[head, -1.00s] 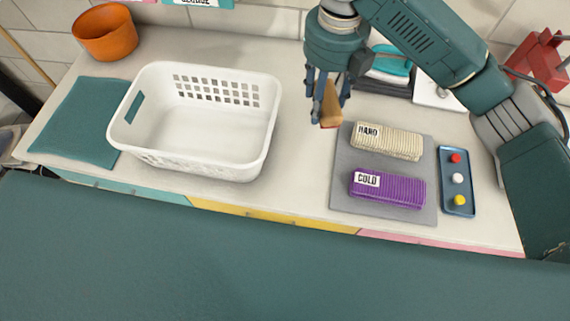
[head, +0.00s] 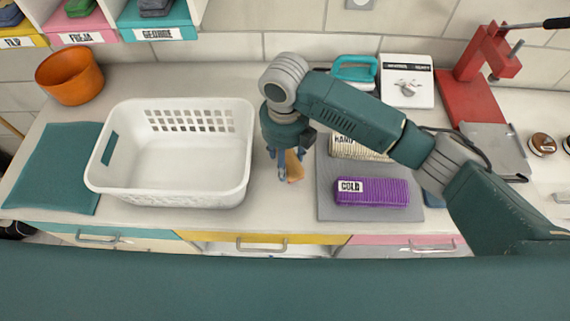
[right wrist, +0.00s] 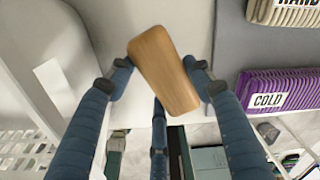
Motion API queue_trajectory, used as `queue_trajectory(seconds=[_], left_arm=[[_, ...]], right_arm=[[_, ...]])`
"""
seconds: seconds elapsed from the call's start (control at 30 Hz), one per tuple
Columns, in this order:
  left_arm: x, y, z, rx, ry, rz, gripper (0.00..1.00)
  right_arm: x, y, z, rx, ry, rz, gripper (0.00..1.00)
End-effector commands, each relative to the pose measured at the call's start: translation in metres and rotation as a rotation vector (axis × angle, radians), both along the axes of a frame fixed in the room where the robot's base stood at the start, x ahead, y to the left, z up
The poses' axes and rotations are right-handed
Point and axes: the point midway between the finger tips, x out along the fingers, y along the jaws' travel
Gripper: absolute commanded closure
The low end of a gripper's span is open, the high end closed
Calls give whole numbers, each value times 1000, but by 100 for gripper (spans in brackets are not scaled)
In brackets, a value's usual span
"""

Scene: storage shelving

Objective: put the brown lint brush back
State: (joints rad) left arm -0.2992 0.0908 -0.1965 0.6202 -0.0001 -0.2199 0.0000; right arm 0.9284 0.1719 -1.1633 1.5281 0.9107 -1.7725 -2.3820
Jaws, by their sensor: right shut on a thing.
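The brown lint brush (head: 294,166), with a flat wooden face, is held by my right gripper (head: 285,165) over the counter strip between the white basket and the grey mat. In the right wrist view the brush (right wrist: 163,70) sits tilted between the blue fingers of my right gripper (right wrist: 160,80), near the counter's front edge. How high it is above the counter is hard to tell. My left gripper is not in view.
The white basket (head: 246,160) stands left, with a teal cloth and orange pot (head: 70,77) beyond. The grey mat (head: 326,190) holds purple COLD (head: 372,192) and cream HARD bundles. A yellow-fronted drawer (head: 225,237) lies below the counter edge. A red press (head: 475,85) stands right.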

Motion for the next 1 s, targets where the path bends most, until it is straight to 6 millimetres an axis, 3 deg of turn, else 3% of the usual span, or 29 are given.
queue_trajectory(seconds=[0.3,0.7,0.73,0.8,1.0], left_arm=[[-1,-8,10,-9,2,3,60],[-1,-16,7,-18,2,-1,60],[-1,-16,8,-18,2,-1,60],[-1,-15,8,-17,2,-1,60],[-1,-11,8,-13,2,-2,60]], right_arm=[[-1,-1,-40,-2,1,0,70],[0,0,-46,-1,1,1,70],[0,0,-45,-1,1,1,43],[0,0,-45,-1,1,1,30],[-1,0,-45,-1,1,1,30]])
